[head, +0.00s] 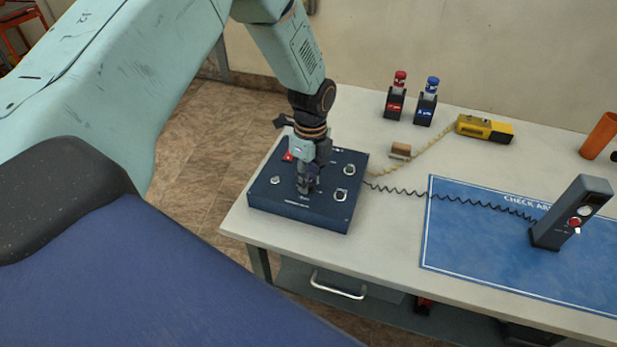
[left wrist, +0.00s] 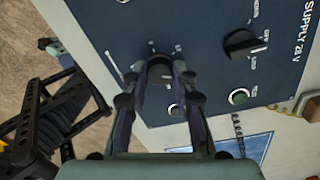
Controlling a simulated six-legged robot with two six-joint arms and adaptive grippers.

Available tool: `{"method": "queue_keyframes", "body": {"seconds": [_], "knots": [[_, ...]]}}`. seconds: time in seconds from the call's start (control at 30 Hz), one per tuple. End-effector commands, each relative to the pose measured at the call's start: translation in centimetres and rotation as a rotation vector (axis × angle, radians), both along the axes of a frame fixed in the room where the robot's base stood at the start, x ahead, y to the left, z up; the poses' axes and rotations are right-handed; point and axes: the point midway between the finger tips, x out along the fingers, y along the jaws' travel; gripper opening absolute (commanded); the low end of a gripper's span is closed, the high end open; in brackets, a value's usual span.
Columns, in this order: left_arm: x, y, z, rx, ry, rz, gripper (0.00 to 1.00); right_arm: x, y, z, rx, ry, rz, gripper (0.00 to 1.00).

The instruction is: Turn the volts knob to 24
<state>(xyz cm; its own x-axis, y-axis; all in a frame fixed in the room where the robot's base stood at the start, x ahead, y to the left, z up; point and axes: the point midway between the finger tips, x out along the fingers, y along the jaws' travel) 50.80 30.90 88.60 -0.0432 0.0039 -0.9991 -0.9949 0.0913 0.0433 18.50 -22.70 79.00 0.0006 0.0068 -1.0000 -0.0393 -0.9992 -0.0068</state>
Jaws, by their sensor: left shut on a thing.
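A dark blue supply box (head: 325,215) with knobs and sockets on top stands near the left end of the table. My left gripper (head: 303,187) points down onto the middle of its panel. In the left wrist view its two fingers are shut around a black knob (left wrist: 160,68), taken as the volts knob; its lettering is too small to read. The gripper hides this knob in the head view. A second black knob (left wrist: 241,43) sits apart on the panel, beside a round green-centred part (left wrist: 239,97). My right gripper is not in view.
A coiled black cord runs from the box to a dark grey handheld unit (head: 572,212) on a blue mat (head: 470,230). Red (head: 397,95) and blue (head: 427,102) topped holders and a yellow device (head: 484,128) stand behind. Table space in front of the cord is clear.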

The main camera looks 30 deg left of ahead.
Motion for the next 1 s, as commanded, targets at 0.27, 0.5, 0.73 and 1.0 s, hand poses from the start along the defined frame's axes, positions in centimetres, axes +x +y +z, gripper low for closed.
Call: {"method": "queue_keyframes", "body": {"seconds": [0.27, 0.5, 0.73, 1.0], "knots": [[-0.09, -0.04, -0.08, -0.001, 0.002, -0.002, 0.0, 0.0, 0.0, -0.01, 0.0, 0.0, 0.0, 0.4], [-0.08, -0.04, -0.07, 0.0, 0.002, -0.001, 0.4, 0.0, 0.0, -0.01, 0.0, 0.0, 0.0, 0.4], [-0.03, -0.02, -0.03, 0.0, 0.001, -0.001, 0.5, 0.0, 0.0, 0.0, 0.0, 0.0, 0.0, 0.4], [0.06, -0.02, 0.54, 0.0, -0.001, -0.001, 0.5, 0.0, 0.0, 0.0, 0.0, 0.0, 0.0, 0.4]]}}
